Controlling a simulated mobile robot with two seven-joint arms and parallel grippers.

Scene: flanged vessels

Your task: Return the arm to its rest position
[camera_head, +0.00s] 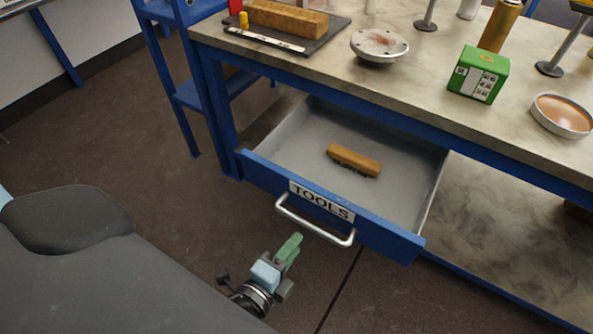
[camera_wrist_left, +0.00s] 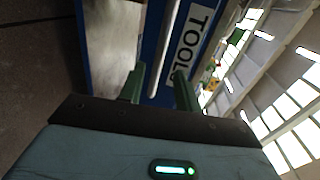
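My left gripper (camera_head: 290,247) is in front of the open drawer, below its metal handle (camera_head: 312,224) in the head view. In the left wrist view its two green fingers (camera_wrist_left: 159,90) stand apart with nothing between them. The handle (camera_wrist_left: 165,47) lies beyond the fingertips, and I see no contact with it. The blue drawer front (camera_head: 375,232) carries a TOOLS label (camera_head: 321,201), which also shows in the left wrist view (camera_wrist_left: 189,45). The drawer is pulled out. A wooden-backed brush (camera_head: 354,160) lies inside it. My right gripper is in neither view.
The workbench (camera_head: 420,98) above the drawer holds a round flanged part (camera_head: 379,45), a green box (camera_head: 478,75), a shallow round dish (camera_head: 562,115) and a dark board (camera_head: 330,37) with a wooden block (camera_head: 287,18). Blue legs stand at left. The floor (camera_head: 180,200) left of the drawer is clear.

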